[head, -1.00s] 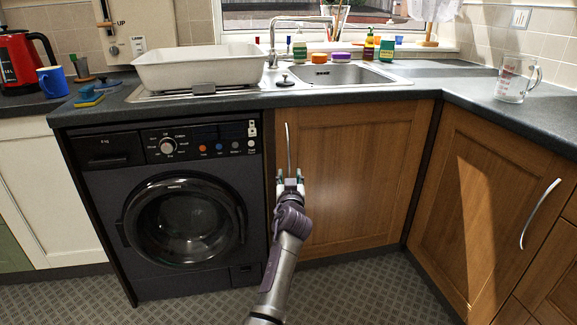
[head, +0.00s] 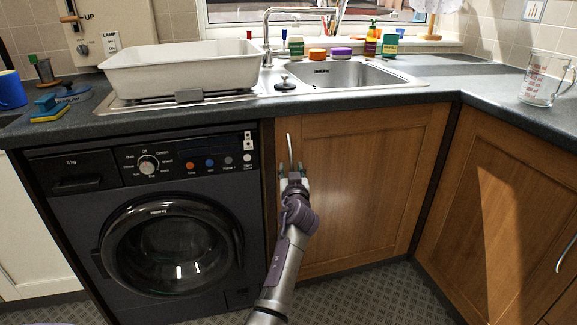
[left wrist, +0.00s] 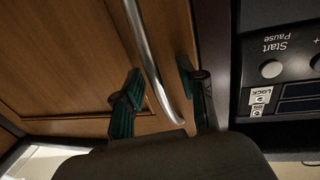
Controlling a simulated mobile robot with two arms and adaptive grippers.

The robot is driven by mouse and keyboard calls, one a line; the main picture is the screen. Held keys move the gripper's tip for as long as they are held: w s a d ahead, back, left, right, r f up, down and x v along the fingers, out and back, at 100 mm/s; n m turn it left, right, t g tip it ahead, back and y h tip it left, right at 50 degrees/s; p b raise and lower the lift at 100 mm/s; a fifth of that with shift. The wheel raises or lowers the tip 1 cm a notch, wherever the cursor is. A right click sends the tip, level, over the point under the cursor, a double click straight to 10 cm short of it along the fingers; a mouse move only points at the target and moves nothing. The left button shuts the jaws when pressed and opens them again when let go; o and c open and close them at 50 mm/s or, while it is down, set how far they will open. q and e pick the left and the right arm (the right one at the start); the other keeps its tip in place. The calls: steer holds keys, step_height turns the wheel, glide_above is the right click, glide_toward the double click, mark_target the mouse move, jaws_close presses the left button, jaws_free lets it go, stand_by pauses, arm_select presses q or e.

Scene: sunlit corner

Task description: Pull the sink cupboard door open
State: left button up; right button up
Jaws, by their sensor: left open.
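The sink cupboard door (head: 360,195) is a brown wooden panel door under the sink, and it looks shut. Its handle (head: 290,152) is a slim upright metal bar near the door's left edge; it also shows in the left wrist view (left wrist: 148,55). My left gripper (head: 294,180) is at the lower part of the handle. In the left wrist view my left gripper (left wrist: 160,92) is open, with one green-padded finger on each side of the bar. I cannot tell whether a finger touches it. My right gripper is not in view.
A black washing machine (head: 165,230) stands directly left of the door. A second wooden cupboard door (head: 500,215) with its own handle stands at an angle on the right. The patterned floor (head: 350,300) before the door looks clear.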

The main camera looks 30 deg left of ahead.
arm_select(q)
jaws_close()
steer(key=shift+d, duration=0.1)
stand_by(0.5)
